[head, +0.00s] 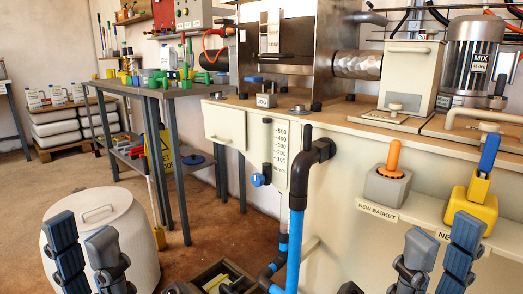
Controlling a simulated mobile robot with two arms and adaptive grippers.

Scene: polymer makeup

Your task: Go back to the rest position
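My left gripper (82,226) shows at the bottom left of the head view. Its two dark fingers point up and stand apart, with nothing held between them. Behind it is a white round drum with a lid (92,212); I cannot tell the gap between them. My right gripper (443,229) shows at the bottom right. Its two fingers also point up, open and empty, in front of the machine's pale front panel. Most of both arms is out of view.
The machine bench (345,118) fills the right side, with an orange-handled grey block (388,186) and a blue-handled yellow block (471,204) on its front. A blue pipe (295,245) runs down mid-view. A grey table (160,90) stands behind; brown floor (205,215) is open between.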

